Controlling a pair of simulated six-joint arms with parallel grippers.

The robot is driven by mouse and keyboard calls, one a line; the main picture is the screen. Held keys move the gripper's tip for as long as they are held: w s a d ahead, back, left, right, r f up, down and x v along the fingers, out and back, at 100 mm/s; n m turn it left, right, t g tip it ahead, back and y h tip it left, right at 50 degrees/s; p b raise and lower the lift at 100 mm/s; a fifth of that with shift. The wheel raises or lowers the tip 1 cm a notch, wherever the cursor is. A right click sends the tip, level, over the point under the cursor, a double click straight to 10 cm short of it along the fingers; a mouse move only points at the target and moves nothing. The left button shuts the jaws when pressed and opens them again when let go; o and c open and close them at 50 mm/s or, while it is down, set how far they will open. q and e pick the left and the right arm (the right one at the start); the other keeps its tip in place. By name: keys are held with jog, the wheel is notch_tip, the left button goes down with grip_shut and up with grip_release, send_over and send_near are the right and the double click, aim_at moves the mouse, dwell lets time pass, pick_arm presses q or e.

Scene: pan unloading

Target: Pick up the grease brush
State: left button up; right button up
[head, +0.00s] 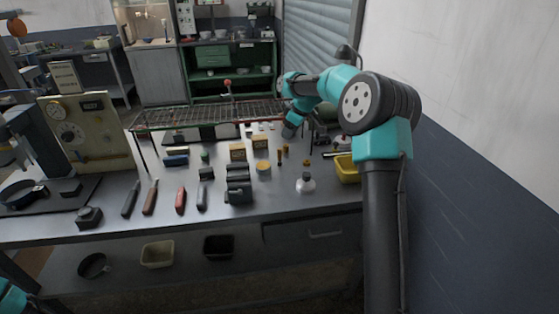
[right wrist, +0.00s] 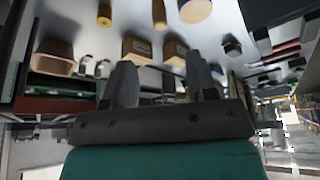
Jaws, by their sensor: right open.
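I cannot tell for sure which item is the grease brush; a slim brown piece with an orange-yellow end (head: 279,157) on the bench is a possible match, and a similar brown piece (right wrist: 159,14) shows at the top of the right wrist view. My right gripper (head: 289,132) is over the back of the bench by the wire rack's right end. In the right wrist view its two fingers (right wrist: 162,82) stand apart with nothing held between them. Only a teal part of my left arm shows at the bottom left of the head view; its gripper is out of sight.
A wire rack (head: 205,116) stands raised along the back. Brown boxes (head: 238,152), a yellow-topped tin (head: 263,168), a white flask (head: 306,183) and a yellow bin (head: 347,168) stand on the bench. Several handled tools, including a red one (head: 180,200), lie front left. The front right is fairly clear.

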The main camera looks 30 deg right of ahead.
aim_at(280, 149)
jog(key=x, duration=0.7)
jog(key=shift+w+a+f, duration=0.1)
jog(key=shift+w+f, duration=0.05)
jog(key=shift+f, duration=0.05)
jog(key=shift+x, duration=2.55)
jog(key=shift+w, duration=0.1)
grip_shut()
